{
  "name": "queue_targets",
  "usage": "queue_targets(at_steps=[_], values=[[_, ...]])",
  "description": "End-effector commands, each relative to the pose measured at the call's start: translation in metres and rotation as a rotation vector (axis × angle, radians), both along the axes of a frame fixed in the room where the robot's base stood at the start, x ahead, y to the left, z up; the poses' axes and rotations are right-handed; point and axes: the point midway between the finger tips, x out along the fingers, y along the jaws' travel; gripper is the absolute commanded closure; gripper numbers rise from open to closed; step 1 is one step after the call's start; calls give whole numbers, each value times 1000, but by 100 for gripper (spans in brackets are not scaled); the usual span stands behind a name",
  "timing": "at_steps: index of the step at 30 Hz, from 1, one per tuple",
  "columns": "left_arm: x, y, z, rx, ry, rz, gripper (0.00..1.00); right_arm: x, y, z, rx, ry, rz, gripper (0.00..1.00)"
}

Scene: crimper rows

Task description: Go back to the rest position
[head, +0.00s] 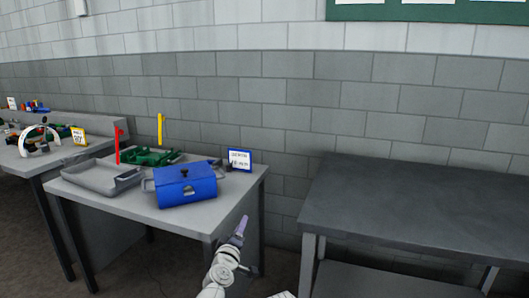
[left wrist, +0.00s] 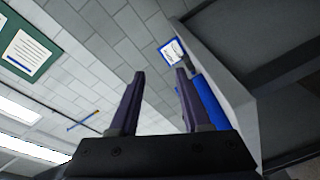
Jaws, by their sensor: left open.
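My left gripper (head: 241,226) is raised in front of the right end of the light grey table in the head view, pointing up. In the left wrist view its two dark purple fingers (left wrist: 158,74) stand apart with nothing between them. Beyond them are the block wall and part of a blue box. My right gripper does not show in either view.
A light grey table (head: 150,213) holds a blue box (head: 186,187), a grey tray (head: 98,181), green parts (head: 150,157) and a blue-framed sign (head: 240,160). An empty dark table (head: 420,205) stands at right. A gap separates the tables.

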Motion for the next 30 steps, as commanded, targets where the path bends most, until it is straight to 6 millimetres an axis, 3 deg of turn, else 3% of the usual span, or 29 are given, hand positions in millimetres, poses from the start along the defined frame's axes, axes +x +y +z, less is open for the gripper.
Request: queue_targets(at_steps=[3,7,12,15,21,26,30], values=[[-20,-22,-35,194,115,-182,52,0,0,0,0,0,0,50],[-55,-30,-90,418,306,-369,52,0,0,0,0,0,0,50],[-113,-4,-157,663,610,-540,52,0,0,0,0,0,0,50],[-145,18,-182,757,768,-597,52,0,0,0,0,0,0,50],[-199,62,-208,877,1037,-654,52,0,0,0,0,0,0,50],[-239,94,-215,938,1238,-673,52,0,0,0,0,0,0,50],[-250,68,-215,1002,1246,-734,52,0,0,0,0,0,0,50]])
